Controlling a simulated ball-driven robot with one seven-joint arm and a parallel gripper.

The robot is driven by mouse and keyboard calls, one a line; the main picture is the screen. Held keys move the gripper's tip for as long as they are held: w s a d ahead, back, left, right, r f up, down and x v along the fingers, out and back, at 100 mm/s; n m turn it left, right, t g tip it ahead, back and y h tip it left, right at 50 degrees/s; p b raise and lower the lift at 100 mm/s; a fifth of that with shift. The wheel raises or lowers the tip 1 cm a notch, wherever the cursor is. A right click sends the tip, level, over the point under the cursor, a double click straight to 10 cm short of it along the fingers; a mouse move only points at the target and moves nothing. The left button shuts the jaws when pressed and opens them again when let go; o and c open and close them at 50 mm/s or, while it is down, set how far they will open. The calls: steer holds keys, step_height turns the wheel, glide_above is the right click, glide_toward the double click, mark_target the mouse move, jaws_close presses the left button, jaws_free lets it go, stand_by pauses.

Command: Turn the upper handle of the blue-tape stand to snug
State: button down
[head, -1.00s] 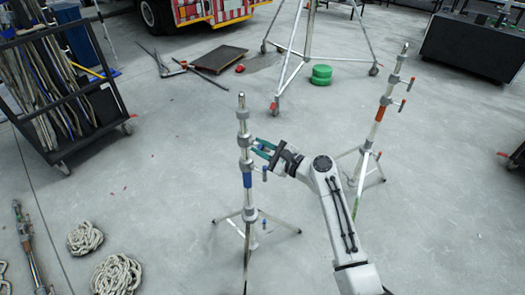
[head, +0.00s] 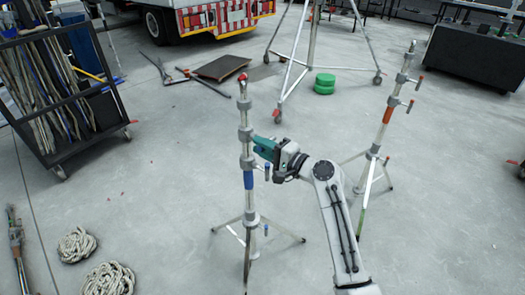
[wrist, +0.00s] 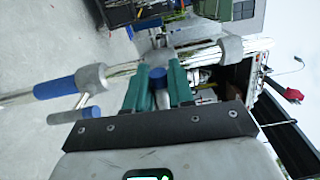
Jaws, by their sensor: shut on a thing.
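The blue-tape stand (head: 246,135) stands upright left of my arm in the head view, with a blue band (head: 248,180) below its middle collar. In the wrist view it lies sideways, with its blue band (wrist: 54,88) at left. My gripper (head: 264,149) is at the collar's right side, its teal fingers shut on the upper handle. That handle's blue end (wrist: 157,77) shows between the fingers in the wrist view; in the head view the gripper hides it. A lower blue-tipped handle (head: 267,172) hangs just below the gripper, apart from it.
An orange-tape stand (head: 387,115) stands to the right. A tall tripod (head: 290,70) and green discs (head: 324,84) are behind. Rope coils (head: 78,245) lie at front left, near a dark rack (head: 60,170). The floor around the stand is clear.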

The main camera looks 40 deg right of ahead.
steer(key=shift+f+n, duration=0.15)
steer(key=shift+n, duration=0.15)
steer(key=c, duration=1.1)
jaws_free()
steer(key=shift+o, duration=0.2)
steer(key=s+d+b, duration=0.1)
steer(key=s, duration=0.9)
steer(key=shift+s+d, duration=0.2)
steer(key=shift+s, duration=0.2)
